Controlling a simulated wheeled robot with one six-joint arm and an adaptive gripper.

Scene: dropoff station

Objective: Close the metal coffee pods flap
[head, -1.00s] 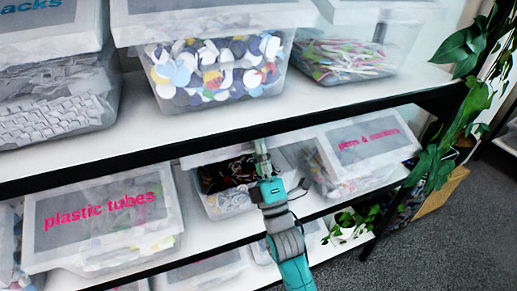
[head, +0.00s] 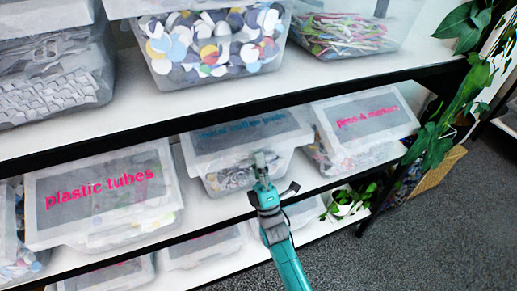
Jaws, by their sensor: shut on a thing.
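The metal coffee pods flap (head: 225,137) is a translucent lid with a grey panel and blue lettering. It lies sloping down over the front of its clear bin (head: 228,180) on the middle shelf. Crumpled pods show dimly through the bin's front wall. My gripper (head: 260,158) is at the flap's lower front edge, right of its middle, and is shut on it. The gripper hides a small part of that edge and of the bin behind it, so I cannot tell if the edge is fully seated.
The plastic tubes bin (head: 102,190) stands to the left and the pens and markers bin (head: 360,120) to the right, both with flaps down. The upper shelf's black edge (head: 240,108) runs just above. A potted plant (head: 345,205) sits below right.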

